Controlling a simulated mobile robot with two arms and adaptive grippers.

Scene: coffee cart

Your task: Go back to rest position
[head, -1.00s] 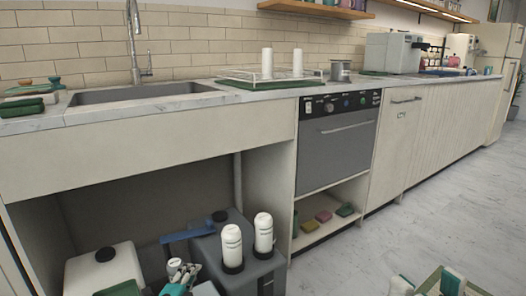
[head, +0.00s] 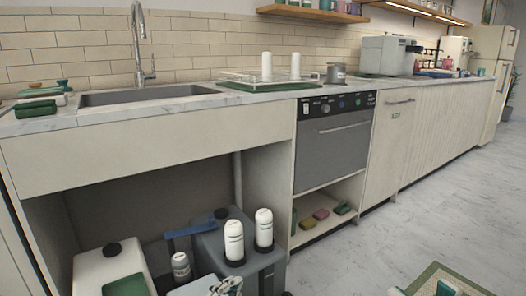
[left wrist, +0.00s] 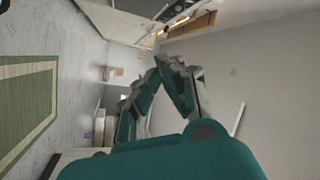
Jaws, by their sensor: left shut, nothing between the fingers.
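My left gripper (head: 228,287) shows only in part at the bottom edge of the head view, in front of the open space under the sink. In the left wrist view my left gripper (left wrist: 153,72) has its teal and grey fingers drawn together at the tips, with nothing between them. A plain pale surface fills the right of that view.
A green mat (left wrist: 25,105) lies on the floor. The floor (head: 400,225) at right is clear.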

